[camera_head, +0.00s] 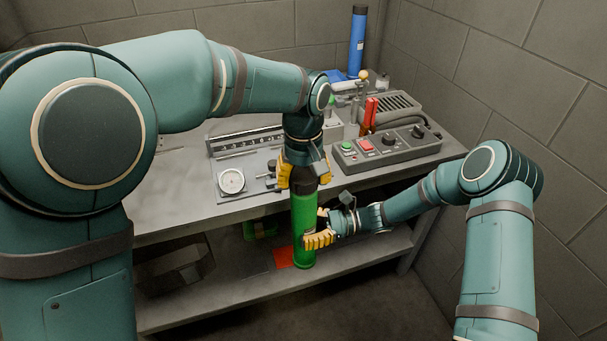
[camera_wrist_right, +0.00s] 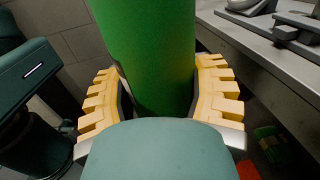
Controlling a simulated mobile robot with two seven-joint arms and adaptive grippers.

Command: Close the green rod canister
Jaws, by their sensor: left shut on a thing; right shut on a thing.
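The green canister (camera_head: 303,220) is a tall cylinder held upright in front of the bench. Its dark cap (camera_head: 303,183) is at the top. My left gripper (camera_head: 303,176) comes down from above and is shut on the cap; whether the cap is fully seated cannot be told. My right gripper (camera_head: 320,232) is shut around the canister's body from the right. In the right wrist view the green body (camera_wrist_right: 150,50) stands between the yellow fingers of my right gripper (camera_wrist_right: 165,95). The cap is out of that view.
The bench top (camera_head: 180,205) bears a control box (camera_head: 388,147), a dial gauge (camera_head: 232,181), red-handled items (camera_head: 370,113) and a blue cylinder (camera_head: 357,42) at the back. A lower shelf (camera_head: 220,300) holds a red patch (camera_head: 284,258). Block walls close in behind and right.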

